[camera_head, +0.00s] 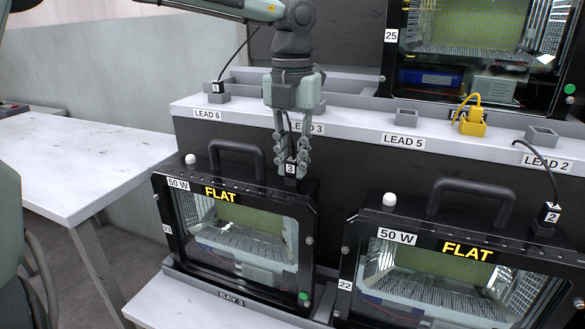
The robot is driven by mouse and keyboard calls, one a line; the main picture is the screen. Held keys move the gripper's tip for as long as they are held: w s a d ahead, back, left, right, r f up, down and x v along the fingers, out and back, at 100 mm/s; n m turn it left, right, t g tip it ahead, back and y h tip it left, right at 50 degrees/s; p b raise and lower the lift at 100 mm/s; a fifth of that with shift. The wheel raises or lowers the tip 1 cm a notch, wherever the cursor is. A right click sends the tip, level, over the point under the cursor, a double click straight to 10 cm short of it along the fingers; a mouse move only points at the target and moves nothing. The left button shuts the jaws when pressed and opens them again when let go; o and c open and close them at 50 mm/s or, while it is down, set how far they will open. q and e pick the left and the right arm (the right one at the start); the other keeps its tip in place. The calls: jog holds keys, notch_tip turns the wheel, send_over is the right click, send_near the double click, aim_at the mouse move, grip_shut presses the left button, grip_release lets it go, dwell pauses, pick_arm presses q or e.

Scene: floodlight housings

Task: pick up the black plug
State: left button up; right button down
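A black plug with a white label 3 (291,169) is upright at the top right corner of the left floodlight housing (170,215). Its lead rises between the fingers of my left gripper (291,165). The gripper points down, with one finger on each side of the plug. The fingers are only partly spread, and I cannot tell whether they touch the plug. Another black plug (218,87) stands in the LEAD 6 holder, and a black plug labelled 2 (550,214) is at the right housing (405,222). My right gripper is not in view.
A yellow plug (472,121) sits on the shelf (360,127) behind, near an empty-looking grey holder (406,116). Black handles (237,148) rise from the housings beside the gripper. A white table (75,160) at left is mostly clear.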

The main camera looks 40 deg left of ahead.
pick_arm(q)
grip_shut()
